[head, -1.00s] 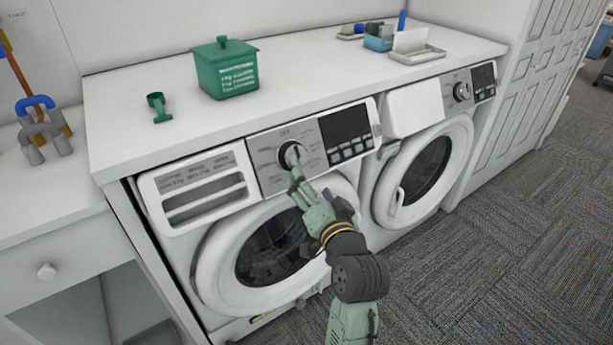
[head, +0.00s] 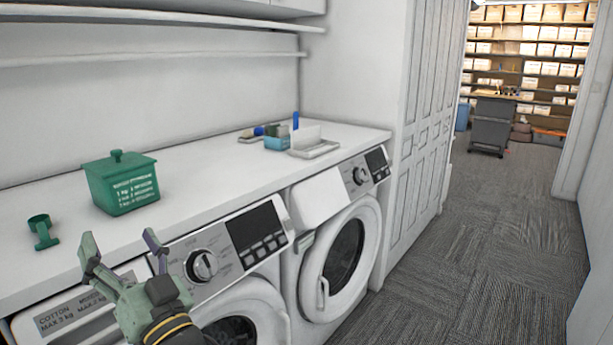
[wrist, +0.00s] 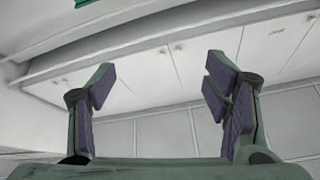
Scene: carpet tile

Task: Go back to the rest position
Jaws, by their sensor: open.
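My gripper (head: 122,255) is at the lower left of the head view, raised in front of the left washing machine (head: 243,300). Its two fingers are spread apart with nothing between them. The control knob (head: 202,266) of that machine is just right of the gripper, apart from it. In the wrist view my gripper (wrist: 160,100) shows both purple finger pads wide apart and empty, with pale cabinet fronts (wrist: 190,65) beyond.
A green lidded box (head: 122,187) and a green scoop (head: 42,232) are on the white counter (head: 215,185). A blue container (head: 277,143) and a tray (head: 315,149) stand farther back. A second washing machine (head: 342,255) is to the right. The carpet floor (head: 480,260) at right is clear.

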